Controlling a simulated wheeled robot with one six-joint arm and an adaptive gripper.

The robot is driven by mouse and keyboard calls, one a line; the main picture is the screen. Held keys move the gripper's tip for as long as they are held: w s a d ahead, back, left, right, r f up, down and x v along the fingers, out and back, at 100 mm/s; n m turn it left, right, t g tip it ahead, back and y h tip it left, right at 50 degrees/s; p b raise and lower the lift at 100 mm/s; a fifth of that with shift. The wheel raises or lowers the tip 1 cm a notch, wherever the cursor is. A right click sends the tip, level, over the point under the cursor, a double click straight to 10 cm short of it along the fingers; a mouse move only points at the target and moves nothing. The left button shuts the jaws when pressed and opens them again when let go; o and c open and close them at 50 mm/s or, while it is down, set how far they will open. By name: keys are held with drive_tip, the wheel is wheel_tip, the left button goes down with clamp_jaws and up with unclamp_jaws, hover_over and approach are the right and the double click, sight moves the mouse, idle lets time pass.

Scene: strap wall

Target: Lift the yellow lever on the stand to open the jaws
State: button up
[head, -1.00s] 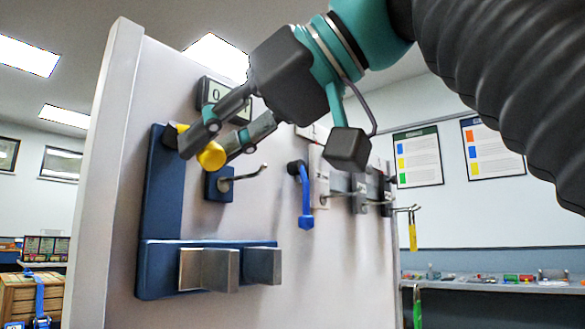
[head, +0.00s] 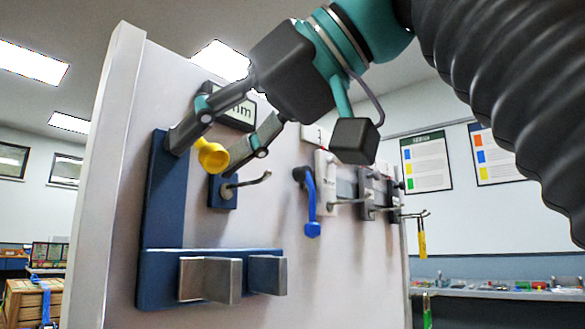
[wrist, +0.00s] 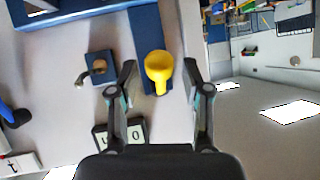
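The yellow lever (head: 213,156) sticks out from the upper part of the blue stand (head: 166,215) on the wall panel. It also shows in the wrist view (wrist: 158,68), its round end towards the camera. My gripper (head: 198,156) is open, with one finger on each side of the lever; in the wrist view (wrist: 159,66) gaps show between lever and fingers. A finger hides the lever's root in the head view. The jaws (head: 212,280) are metal-faced blocks at the stand's foot, with a gap between them.
A blue plate with a metal hook (head: 222,192) sits right of the stand, close to my right finger. A small display (head: 233,108) is above. A blue handle (head: 311,205) and several hooks are farther right. The panel edge (head: 100,180) is at left.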

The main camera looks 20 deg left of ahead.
drive_tip(key=shift+d, duration=0.1)
idle(0.3)
drive_tip(key=shift+d+r, duration=0.2)
drive_tip(key=shift+d, duration=0.1)
drive_tip(key=shift+d, duration=0.1)
drive_tip(key=s+d, duration=0.2)
drive_tip(key=d, duration=0.9)
drive_tip(key=shift+s+d, duration=0.15)
drive_tip(key=shift+d, duration=0.25)
idle(0.4)
drive_tip(key=shift+c, duration=0.2)
